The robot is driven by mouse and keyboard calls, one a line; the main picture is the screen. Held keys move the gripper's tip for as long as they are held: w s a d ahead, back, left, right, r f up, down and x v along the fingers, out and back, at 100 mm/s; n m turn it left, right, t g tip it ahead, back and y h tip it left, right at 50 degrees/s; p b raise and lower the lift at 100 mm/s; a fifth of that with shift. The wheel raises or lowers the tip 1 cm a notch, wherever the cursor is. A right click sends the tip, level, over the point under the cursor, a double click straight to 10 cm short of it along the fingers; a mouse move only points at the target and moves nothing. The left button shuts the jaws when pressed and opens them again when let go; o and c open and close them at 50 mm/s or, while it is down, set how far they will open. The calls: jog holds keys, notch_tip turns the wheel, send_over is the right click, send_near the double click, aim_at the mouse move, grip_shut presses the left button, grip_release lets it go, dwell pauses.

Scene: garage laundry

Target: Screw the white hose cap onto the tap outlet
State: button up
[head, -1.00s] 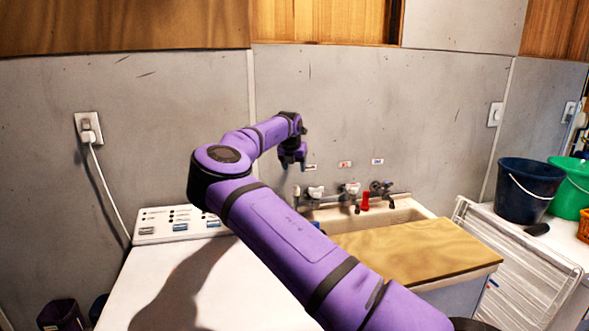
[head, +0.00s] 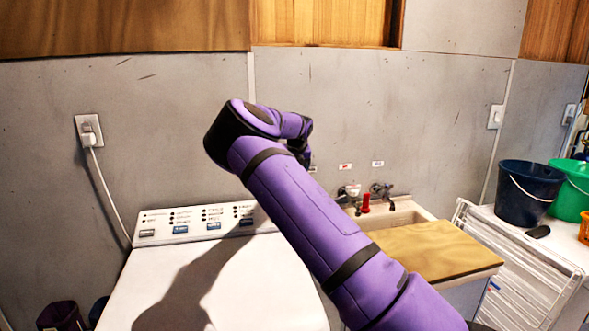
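Taps (head: 382,188) stand on the wall at the back of the laundry sink (head: 404,212). A white round piece (head: 352,190) shows at the left visible tap; I cannot tell whether it is a tap handle or the white hose cap. A red fitting (head: 366,203) stands upright between the visible taps. The tap outlets are too small to make out. The end of my arm, with my gripper (head: 304,157), is near the wall, above and left of the taps. It is mostly hidden by my arm, so its fingers and anything in them cannot be made out.
A wooden board (head: 430,250) covers the sink's front part. A white washing machine (head: 240,285) stands left of it. A white folding rack (head: 515,260) stands at the right, beside a dark blue bucket (head: 528,195) and a green bucket (head: 570,190).

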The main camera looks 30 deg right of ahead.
jog(key=n+y, duration=0.1)
jog(key=n, duration=0.3)
jog(key=n+y, duration=0.1)
jog(key=n, duration=0.2)
jog(key=n+y, duration=0.2)
jog(key=n, duration=0.2)
jog(key=shift+n+g, duration=0.3)
jog(key=shift+g, duration=0.1)
jog(key=shift+w+d+f, duration=0.45)
jog(key=shift+w+f, duration=0.1)
jog(key=shift+f, duration=0.35)
jog(key=shift+w+d+f, duration=0.4)
jog(key=shift+w+f, duration=0.1)
jog(key=shift+f, duration=0.4)
jog(key=shift+w+d+f, duration=0.45)
jog(key=shift+w+f, duration=0.1)
jog(key=shift+f, duration=0.35)
jog(key=shift+f, duration=0.2)
jog(key=shift+f, duration=2.1)
jog(key=c, duration=1.4)
